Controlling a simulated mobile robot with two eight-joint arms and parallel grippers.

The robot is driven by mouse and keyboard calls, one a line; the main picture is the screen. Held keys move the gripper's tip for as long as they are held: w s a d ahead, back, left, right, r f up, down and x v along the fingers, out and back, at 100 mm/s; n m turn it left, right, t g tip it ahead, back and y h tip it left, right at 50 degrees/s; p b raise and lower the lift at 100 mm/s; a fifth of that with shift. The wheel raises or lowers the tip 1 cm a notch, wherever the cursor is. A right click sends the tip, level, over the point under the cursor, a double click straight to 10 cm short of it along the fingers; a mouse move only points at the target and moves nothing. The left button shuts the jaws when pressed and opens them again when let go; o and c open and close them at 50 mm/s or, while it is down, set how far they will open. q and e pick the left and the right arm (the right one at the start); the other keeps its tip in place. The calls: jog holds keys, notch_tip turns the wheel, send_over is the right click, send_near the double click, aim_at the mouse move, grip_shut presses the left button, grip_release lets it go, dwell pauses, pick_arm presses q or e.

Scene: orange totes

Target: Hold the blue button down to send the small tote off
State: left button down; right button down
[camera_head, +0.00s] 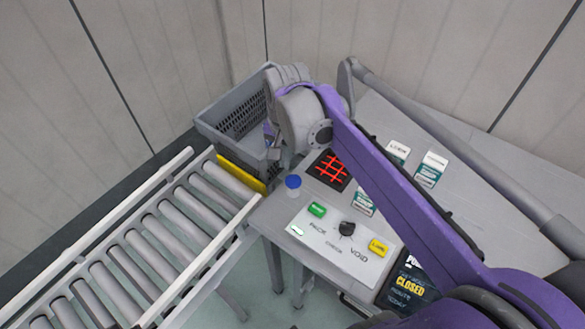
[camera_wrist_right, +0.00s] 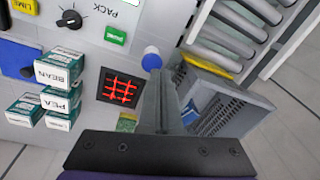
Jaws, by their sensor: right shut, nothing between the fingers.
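The blue button (camera_head: 293,182) is a blue round cap on a pale base at the left edge of the grey table, by the end of the roller conveyor. It also shows in the right wrist view (camera_wrist_right: 152,52), just beyond the fingertips. My right gripper (camera_head: 273,152) is shut and empty, behind and to the left of the button in the head view. In the wrist view its fingers (camera_wrist_right: 160,76) point toward the button; contact cannot be told. No orange tote shows. My left gripper is not in view.
The roller conveyor (camera_head: 127,240) is empty. A grey crate (camera_head: 215,128) stands past its yellow end strip (camera_head: 240,173). The control panel (camera_head: 330,258) has green and yellow buttons and a black knob. A red grid pad (camera_head: 330,170) and several small boxes (camera_head: 431,168) are close by.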

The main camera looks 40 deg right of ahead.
aim_at(293, 179)
jog(key=w+d+r+m, duration=0.1)
jog(key=d, duration=0.1)
jog(key=w+d+r+m+g, duration=0.1)
jog(key=d+r+m, duration=0.1)
jog(key=shift+w+d+r+m, duration=0.1)
jog(key=shift+w+m, duration=0.1)
jog(key=shift+m, duration=0.1)
notch_tip(293, 179, down, 14)
jog(key=shift+f, duration=0.1)
dwell(0.3)
